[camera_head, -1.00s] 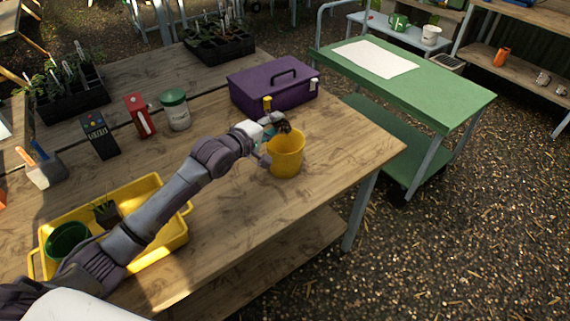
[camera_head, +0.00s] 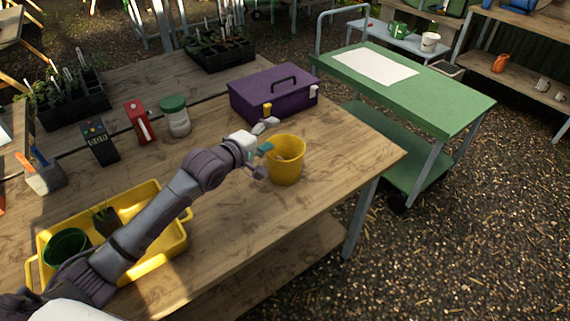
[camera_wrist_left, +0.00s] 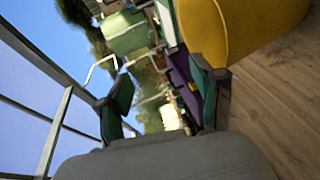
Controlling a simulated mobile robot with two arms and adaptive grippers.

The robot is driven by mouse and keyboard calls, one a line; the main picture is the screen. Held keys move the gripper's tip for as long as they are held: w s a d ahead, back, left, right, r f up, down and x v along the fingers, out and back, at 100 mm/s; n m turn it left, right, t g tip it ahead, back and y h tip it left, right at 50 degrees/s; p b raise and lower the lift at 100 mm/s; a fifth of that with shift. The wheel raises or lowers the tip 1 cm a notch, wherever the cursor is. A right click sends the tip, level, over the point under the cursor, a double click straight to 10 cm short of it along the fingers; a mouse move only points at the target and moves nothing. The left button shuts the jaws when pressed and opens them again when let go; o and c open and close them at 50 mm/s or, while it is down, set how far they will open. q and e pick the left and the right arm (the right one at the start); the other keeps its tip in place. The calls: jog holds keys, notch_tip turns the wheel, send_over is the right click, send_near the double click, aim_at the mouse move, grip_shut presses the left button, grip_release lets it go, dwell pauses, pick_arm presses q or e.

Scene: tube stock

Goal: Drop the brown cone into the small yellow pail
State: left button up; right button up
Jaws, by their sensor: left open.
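The small yellow pail (camera_head: 286,172) stands upright on the wooden table near its right end. A small brown shape, which looks like the brown cone (camera_head: 284,156), shows inside the pail below the rim; most of it is hidden by the wall. My left gripper (camera_head: 266,137) is open and empty, just left of the pail at about rim height. In the left wrist view, the open fingers (camera_wrist_left: 160,90) have nothing between them, and the pail (camera_wrist_left: 235,25) fills the upper right. My right gripper is not in view.
A purple toolbox (camera_head: 273,94) stands just behind the pail. A yellow tray (camera_head: 172,249) with a green pot lies under my left arm. A green-lidded jar (camera_head: 175,117) and a red box (camera_head: 140,121) stand left. Table right of the pail is clear.

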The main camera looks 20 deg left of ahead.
pick_arm(q)
jog(key=v, duration=1)
